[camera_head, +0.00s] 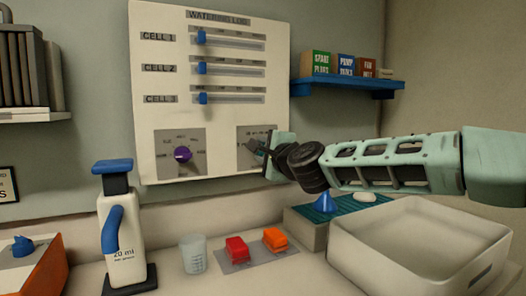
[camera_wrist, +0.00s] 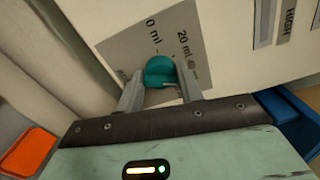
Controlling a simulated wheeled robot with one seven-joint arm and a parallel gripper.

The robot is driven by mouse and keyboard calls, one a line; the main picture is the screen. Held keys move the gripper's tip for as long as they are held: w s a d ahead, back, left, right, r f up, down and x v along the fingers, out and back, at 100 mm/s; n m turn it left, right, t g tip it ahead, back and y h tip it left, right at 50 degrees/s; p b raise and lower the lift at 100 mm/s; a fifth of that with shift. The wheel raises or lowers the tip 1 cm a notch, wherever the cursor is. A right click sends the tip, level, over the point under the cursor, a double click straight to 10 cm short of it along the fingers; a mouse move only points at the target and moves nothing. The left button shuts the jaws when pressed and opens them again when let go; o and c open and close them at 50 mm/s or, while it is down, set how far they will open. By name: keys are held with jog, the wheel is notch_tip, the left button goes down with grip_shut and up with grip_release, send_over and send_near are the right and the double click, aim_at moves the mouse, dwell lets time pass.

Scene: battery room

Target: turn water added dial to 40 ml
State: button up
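The water added dial is a teal round knob (camera_wrist: 161,71) on a grey plate (camera_wrist: 125,50) in the wrist view. The plate shows "0 ml" and "20 ml" marks; other marks are hidden, and I cannot tell where the knob points. My gripper (camera_wrist: 160,78) is open around the knob, with one finger on each side. I cannot tell whether the fingers touch it. In the head view my gripper (camera_head: 262,150) is at the right plate (camera_head: 245,134) of the white board and hides the knob.
The white board (camera_head: 150,60) also carries three blue-knobbed sliders and a purple dial (camera_head: 182,154). A blue shelf (camera_head: 345,85) with small boxes is right of it. Below stand a white bottle (camera_head: 118,225), a clear cup (camera_head: 194,255) and a large white tray (camera_head: 400,285).

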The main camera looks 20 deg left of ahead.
jog(key=o, duration=0.4)
jog(key=shift+c, duration=0.2)
jog(key=shift+d, duration=0.1)
jog(key=b+v, duration=0.3)
jog(key=v, duration=1.4)
jog(key=shift+s+b, duration=0.2)
jog(key=shift+b, duration=0.15)
